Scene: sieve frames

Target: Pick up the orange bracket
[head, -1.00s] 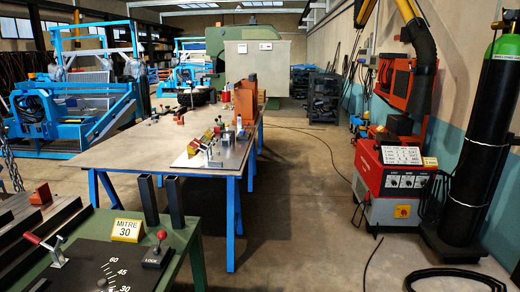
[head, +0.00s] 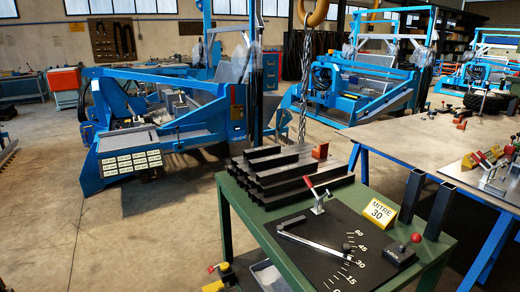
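A small orange-red block-like piece (head: 320,151) stands at the back corner of the green table, behind the stacked black bars (head: 290,172). It may be the orange bracket; its shape is too small to tell for sure. Another small orange-red piece (head: 461,125) lies on the large grey table (head: 410,140) at the right. Several red and yellow clamp-like items (head: 485,158) are at the right edge of that table. Neither of my grippers is in view.
The green table (head: 240,212) carries a mitre plate with a red-handled lever, a yellow MITRE 30 sign (head: 379,212) and two upright black tubes (head: 440,210). A chain (head: 305,80) hangs behind it. Blue machines stand behind. The floor (head: 120,240) at the left is clear.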

